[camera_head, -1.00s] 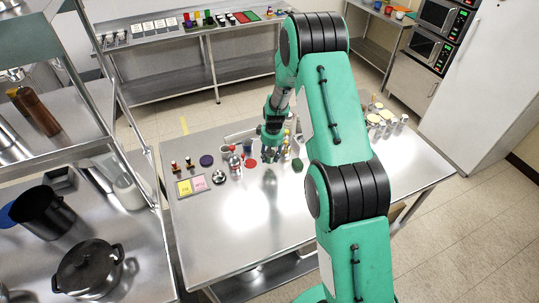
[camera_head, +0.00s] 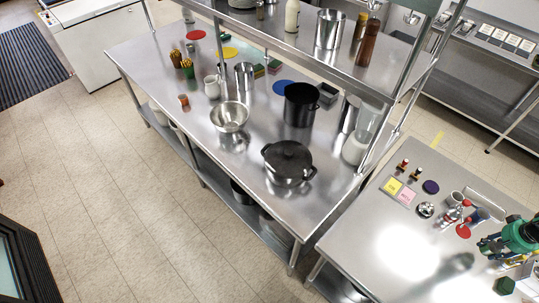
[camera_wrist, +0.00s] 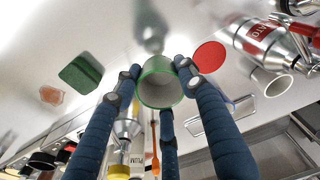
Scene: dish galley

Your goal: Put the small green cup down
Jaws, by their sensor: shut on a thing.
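The small green cup (camera_wrist: 160,86) is in the middle of the wrist view, its green rim and pale grey inside facing the camera. My gripper (camera_wrist: 154,74) is shut on it, with blue fingers on both sides and another below. The cup appears held over the steel table; its height above the surface is hard to tell. In the head view my gripper (camera_head: 492,246) is at the right edge, over the right-hand table (camera_head: 385,225). The cup cannot be made out clearly there.
A red disc (camera_wrist: 209,56), a green block (camera_wrist: 81,74), a labelled tomato container (camera_wrist: 262,40) and a pale cup (camera_wrist: 270,82) are near the gripper. Yellow (camera_head: 392,186) and pink (camera_head: 407,197) cards lie farther left. The table's front middle is clear. A steel shelf bench (camera_head: 190,125) stands left.

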